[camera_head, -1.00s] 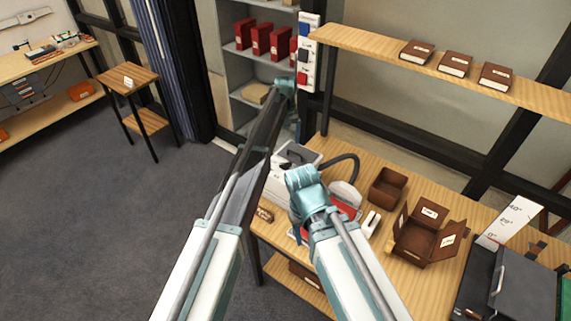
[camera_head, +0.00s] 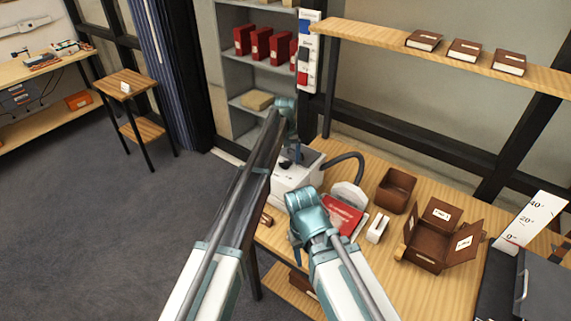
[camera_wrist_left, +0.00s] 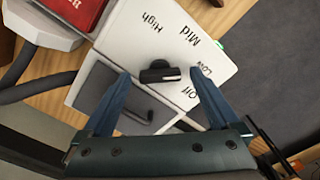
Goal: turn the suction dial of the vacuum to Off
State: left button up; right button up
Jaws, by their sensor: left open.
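The vacuum (camera_head: 291,191) is a white box with a dark hose at the near left end of the wooden table. Its black suction dial (camera_wrist_left: 160,73) shows in the left wrist view, on a white face lettered High, Mid, Low and Off. A pale mark on the dial lies toward the Low and Off side; I cannot tell exactly which it points at. My left gripper (camera_wrist_left: 159,74) is open, its blue fingers on either side of the dial, with gaps showing. My right gripper (camera_head: 297,250) is low at the table's front; its fingers are mostly hidden by its arm.
A red book (camera_head: 343,215), a small white item (camera_head: 377,228), a brown box (camera_head: 396,190) and an open brown box (camera_head: 428,255) lie right of the vacuum. A shelf with brown books (camera_head: 464,50) runs above. A grey panel (camera_wrist_left: 118,98) adjoins the dial face.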

pick_arm(q)
jog(key=c, duration=1.4)
jog(key=m, duration=0.4)
jog(key=shift+m, duration=2.4)
jog(key=o, duration=1.4)
